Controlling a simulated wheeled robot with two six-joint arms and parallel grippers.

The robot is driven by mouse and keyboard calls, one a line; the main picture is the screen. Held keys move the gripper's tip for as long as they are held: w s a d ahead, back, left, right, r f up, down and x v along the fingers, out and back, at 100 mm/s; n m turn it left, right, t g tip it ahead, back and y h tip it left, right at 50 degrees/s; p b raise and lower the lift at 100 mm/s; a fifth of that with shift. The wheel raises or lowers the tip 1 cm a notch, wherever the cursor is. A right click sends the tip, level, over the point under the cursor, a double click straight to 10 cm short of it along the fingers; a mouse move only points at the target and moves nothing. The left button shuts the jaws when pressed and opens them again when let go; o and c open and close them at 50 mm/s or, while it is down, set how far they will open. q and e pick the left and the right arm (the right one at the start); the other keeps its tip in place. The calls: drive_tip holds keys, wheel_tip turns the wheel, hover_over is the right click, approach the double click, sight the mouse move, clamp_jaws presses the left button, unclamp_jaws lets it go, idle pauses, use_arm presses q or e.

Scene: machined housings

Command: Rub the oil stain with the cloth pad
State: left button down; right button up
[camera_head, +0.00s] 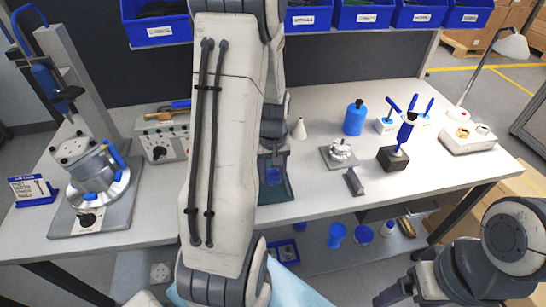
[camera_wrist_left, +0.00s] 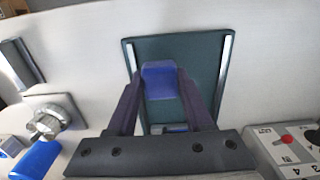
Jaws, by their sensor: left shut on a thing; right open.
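My left gripper (camera_head: 273,160) reaches down over a dark green plate (camera_head: 287,190) near the table's front edge. It is shut on a blue block, which I take to be the cloth pad (camera_head: 274,175). In the left wrist view the pad (camera_wrist_left: 160,80) sits between the two fingers, over the green plate (camera_wrist_left: 205,55), which has pale strips along its sides. I cannot tell whether the pad touches the plate. No oil stain can be made out; the pad and gripper cover part of the plate.
A grey control box (camera_head: 164,135) stands left of the plate, a machined housing (camera_head: 93,172) on a stand further left. Right of the plate are a dark bar (camera_head: 354,181), a silver flanged part (camera_head: 341,150), a blue bottle (camera_head: 354,118) and a tool holder (camera_head: 392,158).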

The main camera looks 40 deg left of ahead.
use_arm(q)
drive_tip(key=shift+r+p, duration=1.7)
drive_tip(key=shift+r, duration=0.45)
